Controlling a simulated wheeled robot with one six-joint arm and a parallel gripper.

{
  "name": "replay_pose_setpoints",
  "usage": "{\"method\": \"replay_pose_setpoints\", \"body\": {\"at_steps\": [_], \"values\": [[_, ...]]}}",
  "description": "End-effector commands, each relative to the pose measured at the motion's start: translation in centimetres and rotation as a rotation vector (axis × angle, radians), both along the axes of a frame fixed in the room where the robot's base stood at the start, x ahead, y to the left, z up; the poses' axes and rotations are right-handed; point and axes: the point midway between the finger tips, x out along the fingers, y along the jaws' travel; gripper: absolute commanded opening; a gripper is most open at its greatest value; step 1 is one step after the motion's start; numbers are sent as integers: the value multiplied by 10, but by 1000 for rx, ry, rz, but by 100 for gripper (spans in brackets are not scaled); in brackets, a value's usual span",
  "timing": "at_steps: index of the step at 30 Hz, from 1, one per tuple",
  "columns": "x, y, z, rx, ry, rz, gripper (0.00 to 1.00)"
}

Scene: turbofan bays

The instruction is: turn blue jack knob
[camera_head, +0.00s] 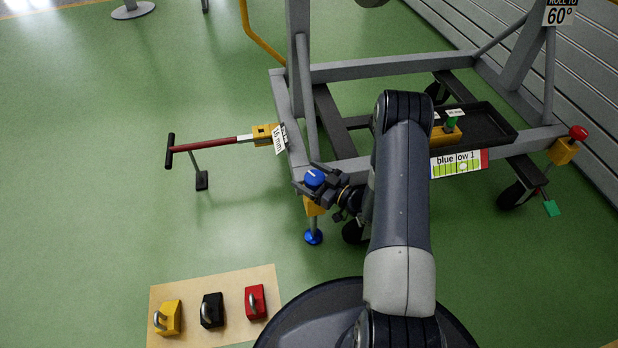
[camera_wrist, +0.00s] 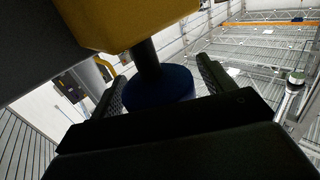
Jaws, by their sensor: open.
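The blue jack knob (camera_head: 314,179) has a white mark on its top and sits above a yellow jack block (camera_head: 310,206) at the near left corner of the grey stand. A blue foot (camera_head: 313,237) is below it on the floor. My gripper (camera_head: 316,177) is open, with one finger on either side of the knob. In the wrist view the blue knob (camera_wrist: 160,88) shows between the two fingers (camera_wrist: 158,88), with the yellow block (camera_wrist: 130,22) and a dark stem beside it. I cannot tell whether the fingers touch the knob.
A red tow bar (camera_head: 205,145) sticks out left from the stand. A red jack knob (camera_head: 578,132) is at the right corner, a black tray (camera_head: 485,128) between. A "blue low 1" gauge sign (camera_head: 459,163) hangs in front. Padlocks (camera_head: 212,310) lie on a tan mat (camera_head: 190,290).

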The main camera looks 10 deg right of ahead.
Motion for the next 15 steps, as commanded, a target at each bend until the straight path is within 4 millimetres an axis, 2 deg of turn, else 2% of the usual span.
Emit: {"method": "replay_pose_setpoints", "body": {"at_steps": [9, 15], "values": [[2, 2, 1, 0, 0, 0, 77], [2, 2, 0, 0, 0, 0, 61]]}}
